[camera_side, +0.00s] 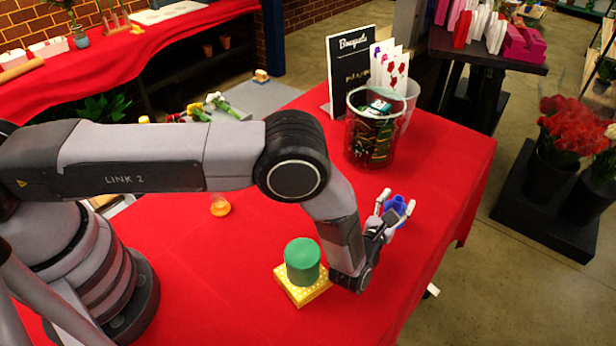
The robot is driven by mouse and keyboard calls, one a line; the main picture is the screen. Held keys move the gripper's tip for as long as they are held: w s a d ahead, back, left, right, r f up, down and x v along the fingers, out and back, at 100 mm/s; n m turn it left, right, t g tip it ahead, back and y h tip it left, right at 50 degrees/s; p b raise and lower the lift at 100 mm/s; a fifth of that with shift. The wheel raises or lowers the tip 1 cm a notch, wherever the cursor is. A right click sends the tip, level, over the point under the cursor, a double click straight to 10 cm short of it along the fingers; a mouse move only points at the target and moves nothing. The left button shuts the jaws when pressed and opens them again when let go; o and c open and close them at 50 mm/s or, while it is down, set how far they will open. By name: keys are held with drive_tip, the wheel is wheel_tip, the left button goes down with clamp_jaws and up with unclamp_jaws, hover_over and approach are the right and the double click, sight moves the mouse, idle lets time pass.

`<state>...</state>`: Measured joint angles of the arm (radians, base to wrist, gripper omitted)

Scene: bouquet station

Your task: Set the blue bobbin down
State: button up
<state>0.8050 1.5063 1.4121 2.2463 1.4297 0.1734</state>
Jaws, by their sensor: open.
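The blue bobbin (399,205) is at the right part of the red-covered table. My gripper (394,206) is around it, with a light fingertip on either side, and its jaws are open. The fingers and gripper body partly hide the bobbin. From this angle I cannot tell whether a finger touches it, or whether its underside rests on the cloth.
A green cylinder (302,261) stands on a yellow dotted block (290,288) close to my wrist. A clear container with dark contents (372,135) and a black sign (348,72) stand behind. The red table (215,270) is bare at the front.

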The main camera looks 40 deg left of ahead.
drive_tip(key=s, duration=0.7)
drive_tip(key=s+d, duration=0.1)
drive_tip(key=s, duration=0.2)
drive_tip(key=shift+s, duration=0.25)
drive_tip(key=w+a+r+n+g+y, duration=0.25)
drive_tip(key=a+r+n+y, duration=0.3)
drive_tip(key=a+r, duration=0.3)
drive_tip(key=w+a+r+n+g+y, duration=0.2)
drive_tip(key=a+r+n+g+y, duration=0.25)
drive_tip(key=a+r+n, duration=0.45)
drive_tip(key=s+a+r+n+g, duration=0.45)
drive_tip(key=a+r, duration=0.25)
drive_tip(key=r, duration=0.2)
drive_tip(key=s+a+r+n+g+h, duration=0.25)
drive_tip(key=s+a+r+n, duration=0.2)
drive_tip(key=s, duration=0.25)
drive_tip(key=s+a+r+n+g+h, duration=0.2)
drive_tip(key=s+a+r+n+h, duration=0.1)
drive_tip(key=s+a+n, duration=0.3)
drive_tip(key=s+d+r+n+t+h, duration=0.1)
drive_tip(key=s+n+h, duration=0.1)
drive_tip(key=s, duration=0.4)
drive_tip(key=s+d+r+n+t+h, duration=0.1)
drive_tip(key=s+d+n+t+h, duration=0.1)
drive_tip(key=s, duration=0.4)
drive_tip(key=shift+r+n+t+h, duration=0.3)
drive_tip(key=shift+r+n+h, duration=0.05)
drive_tip(key=shift+n+h, duration=0.5)
